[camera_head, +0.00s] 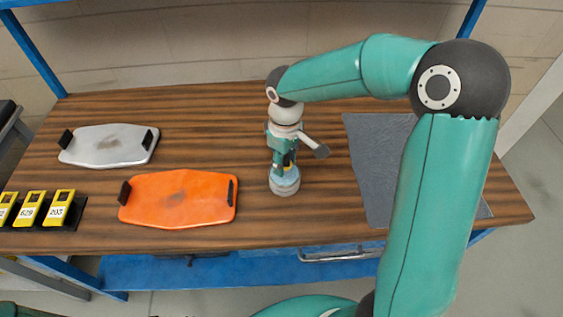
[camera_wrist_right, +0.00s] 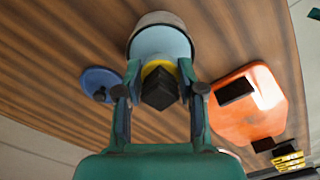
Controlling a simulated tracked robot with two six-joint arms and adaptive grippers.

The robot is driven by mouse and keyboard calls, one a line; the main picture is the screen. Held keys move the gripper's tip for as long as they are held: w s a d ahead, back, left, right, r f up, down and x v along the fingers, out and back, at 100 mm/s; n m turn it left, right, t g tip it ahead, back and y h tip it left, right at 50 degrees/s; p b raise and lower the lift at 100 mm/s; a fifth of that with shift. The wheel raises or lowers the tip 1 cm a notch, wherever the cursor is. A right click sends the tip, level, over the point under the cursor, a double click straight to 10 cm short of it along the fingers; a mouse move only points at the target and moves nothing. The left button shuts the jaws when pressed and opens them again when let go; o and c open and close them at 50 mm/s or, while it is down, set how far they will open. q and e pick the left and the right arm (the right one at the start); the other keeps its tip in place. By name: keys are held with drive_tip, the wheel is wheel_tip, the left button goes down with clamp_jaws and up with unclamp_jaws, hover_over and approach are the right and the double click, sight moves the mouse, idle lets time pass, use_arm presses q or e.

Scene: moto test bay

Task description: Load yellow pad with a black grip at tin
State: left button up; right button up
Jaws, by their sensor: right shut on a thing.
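The tin (camera_head: 285,188), pale with a light blue top part, stands on the wooden table below my right gripper (camera_head: 284,168). In the wrist view the tin (camera_wrist_right: 160,43) is just beyond the fingertips. My right gripper (camera_wrist_right: 159,80) is shut on the yellow pad's black grip (camera_wrist_right: 159,90). A little of the yellow pad (camera_wrist_right: 148,72) shows around the grip, in front of the tin's light blue part. I cannot tell whether the pad touches the tin or is inside it. My left gripper is not in view.
A blue round knobbed piece (camera_wrist_right: 97,84) lies beside the tin in the wrist view. An orange tray (camera_head: 180,215) and a silver tray (camera_head: 108,157) are left. Yellow numbered devices (camera_head: 60,206) stand at far left. A grey mat (camera_head: 372,165) is right.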

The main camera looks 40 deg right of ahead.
drive_tip(key=shift+r+p, duration=1.7)
drive_tip(key=shift+r, duration=0.8)
